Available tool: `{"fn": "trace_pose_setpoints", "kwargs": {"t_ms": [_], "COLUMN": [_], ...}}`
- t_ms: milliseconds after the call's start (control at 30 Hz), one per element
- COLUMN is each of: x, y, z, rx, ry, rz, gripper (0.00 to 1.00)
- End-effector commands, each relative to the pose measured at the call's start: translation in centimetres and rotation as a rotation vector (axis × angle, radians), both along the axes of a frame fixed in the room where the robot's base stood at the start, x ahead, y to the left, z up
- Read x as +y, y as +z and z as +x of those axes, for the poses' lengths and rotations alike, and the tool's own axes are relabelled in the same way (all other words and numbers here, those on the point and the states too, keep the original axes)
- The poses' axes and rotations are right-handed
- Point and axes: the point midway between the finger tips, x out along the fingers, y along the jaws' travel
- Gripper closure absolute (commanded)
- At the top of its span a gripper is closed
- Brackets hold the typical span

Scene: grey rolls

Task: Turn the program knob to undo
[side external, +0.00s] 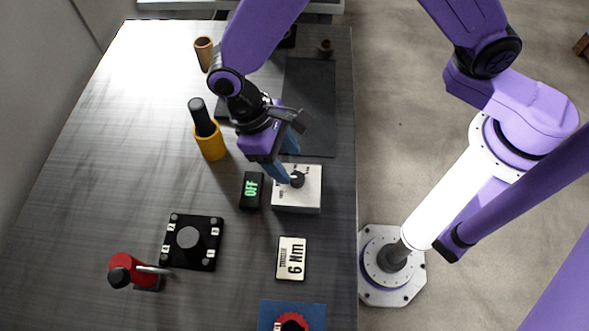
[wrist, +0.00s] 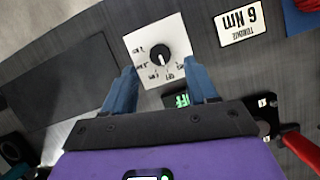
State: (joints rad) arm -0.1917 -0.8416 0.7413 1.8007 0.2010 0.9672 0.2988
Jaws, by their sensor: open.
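The program knob (side external: 297,179) is a round black knob on top of a white square box (side external: 309,203). In the wrist view the knob (wrist: 160,57) has a light pointer line aimed down the picture, with small labels around it that are too small to read surely. My gripper (side external: 285,165) is open and empty, with blue fingers angled down close to the knob. In the wrist view the fingertips of my gripper (wrist: 161,70) are spread on either side of the knob, apart from it. I cannot tell their exact height above the box.
A black display (side external: 251,190) reading OFF in green stands left of the box. A "6 Nm" card (side external: 291,258), a black dial plate (side external: 191,242), a red clamp-like tool (side external: 124,270) and a yellow holder (side external: 209,143) with a black handle are nearby. A dark mat (side external: 315,90) lies behind.

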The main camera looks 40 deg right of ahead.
Motion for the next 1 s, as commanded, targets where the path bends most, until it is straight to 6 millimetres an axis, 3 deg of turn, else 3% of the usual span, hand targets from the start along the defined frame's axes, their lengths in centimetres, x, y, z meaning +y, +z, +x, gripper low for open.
{"fn": "trace_pose_setpoints", "kwargs": {"t_ms": [100,300,733,900,1000], "x": [-0.6,-1.0,-1.1,-1.1,-1.1], "y": [-2.0,-4.1,-4.8,-4.8,-4.8], "z": [-0.7,-1.4,-1.6,-1.6,-1.6], "rx": [0.002,0.002,-0.001,0.000,0.000], "ry": [0.000,0.000,0.000,0.000,0.000], "rz": [-0.004,-0.001,0.001,0.000,0.000], "gripper": [0.42,0.42,0.42,0.97,0.98]}}
